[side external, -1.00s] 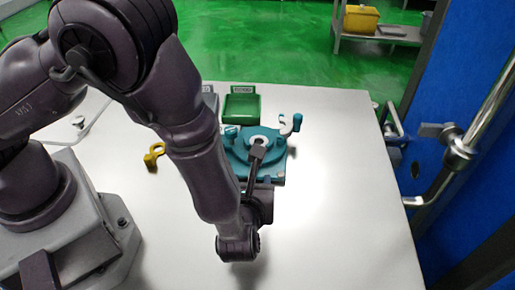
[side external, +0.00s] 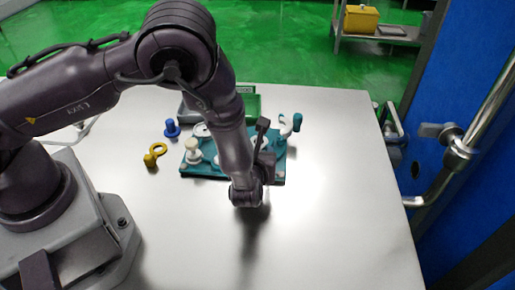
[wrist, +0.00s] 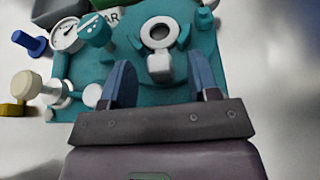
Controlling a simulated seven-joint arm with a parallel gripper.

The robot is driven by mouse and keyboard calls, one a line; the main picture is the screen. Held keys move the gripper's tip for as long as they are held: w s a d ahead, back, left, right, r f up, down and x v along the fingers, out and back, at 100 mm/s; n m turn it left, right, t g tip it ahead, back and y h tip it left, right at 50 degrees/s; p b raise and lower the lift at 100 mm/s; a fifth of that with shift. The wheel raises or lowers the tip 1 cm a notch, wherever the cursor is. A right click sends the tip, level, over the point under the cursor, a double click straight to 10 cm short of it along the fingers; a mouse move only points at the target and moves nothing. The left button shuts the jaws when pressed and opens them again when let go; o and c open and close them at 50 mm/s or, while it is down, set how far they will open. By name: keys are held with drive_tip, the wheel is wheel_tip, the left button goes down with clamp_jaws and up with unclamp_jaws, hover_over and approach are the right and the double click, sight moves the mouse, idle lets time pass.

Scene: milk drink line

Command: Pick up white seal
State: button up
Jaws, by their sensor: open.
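A pale ring with a dark centre, which looks like the white seal (wrist: 148,38), sits on the round teal seat of the teal fixture (wrist: 130,72) in the wrist view. A small pale block (wrist: 159,68) stands at its near edge. My gripper (wrist: 160,62) is open, with its blue fingers apart over the fixture on the near side of the ring. Nothing is between the fingertips that I can see held. In the side view my arm covers much of the fixture (side external: 274,179) and hides most of the ring.
A gauge (wrist: 66,36), a teal knob (wrist: 95,29) and a cream-topped handle (wrist: 22,86) stand at the fixture's left. A blue peg (side external: 171,129) and a yellow part (side external: 151,160) lie further left. A green bin (side external: 253,105) is behind. The table's right is clear.

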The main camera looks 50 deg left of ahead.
drive_tip(key=shift+w+a+f, duration=0.15)
drive_tip(key=shift+w+a, duration=0.05)
drive_tip(key=shift+a, duration=0.05)
drive_tip(key=c, duration=1)
